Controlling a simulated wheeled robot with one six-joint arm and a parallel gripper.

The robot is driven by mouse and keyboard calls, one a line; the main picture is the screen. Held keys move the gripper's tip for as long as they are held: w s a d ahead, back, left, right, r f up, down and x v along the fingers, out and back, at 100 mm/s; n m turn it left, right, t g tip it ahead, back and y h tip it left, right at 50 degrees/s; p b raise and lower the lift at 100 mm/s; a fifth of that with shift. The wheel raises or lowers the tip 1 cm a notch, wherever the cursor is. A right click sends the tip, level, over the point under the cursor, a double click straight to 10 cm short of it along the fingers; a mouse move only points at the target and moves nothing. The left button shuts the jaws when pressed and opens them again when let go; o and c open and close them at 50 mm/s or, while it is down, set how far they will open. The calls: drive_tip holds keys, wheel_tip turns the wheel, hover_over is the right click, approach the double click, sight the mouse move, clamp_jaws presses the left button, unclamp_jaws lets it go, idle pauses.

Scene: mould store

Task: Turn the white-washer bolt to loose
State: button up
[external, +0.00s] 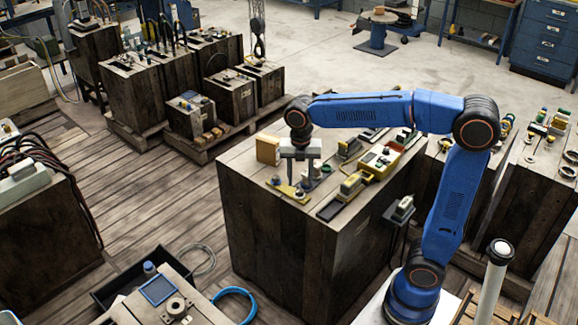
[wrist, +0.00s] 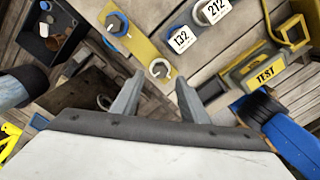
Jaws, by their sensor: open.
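In the wrist view a yellow plate (wrist: 136,46) carries two bolts. The white-washer bolt (wrist: 159,70) has a dark head with a pale ring around it and sits near the plate's lower end. A bolt with a blue washer (wrist: 117,25) sits farther up the plate. My gripper (wrist: 162,80) is open and empty, its two fingers on either side of the white-washer bolt in the picture; contact cannot be told. In the external view my gripper (external: 301,176) points down over the yellow plate (external: 287,189) on the wooden block; the bolts are small there.
Knobs tagged 132 (wrist: 181,40) and 212 (wrist: 213,11) stand beside the plate. A yellow TEST unit (wrist: 257,72) lies to the right. On the block (external: 262,226) stand a tan wooden piece (external: 268,149) and a yellow device (external: 378,162) close to my gripper.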

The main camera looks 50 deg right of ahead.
sight(300, 191)
wheel_tip(300, 191, up, 12)
drive_tip(key=shift+r, duration=0.25)
idle(0.4)
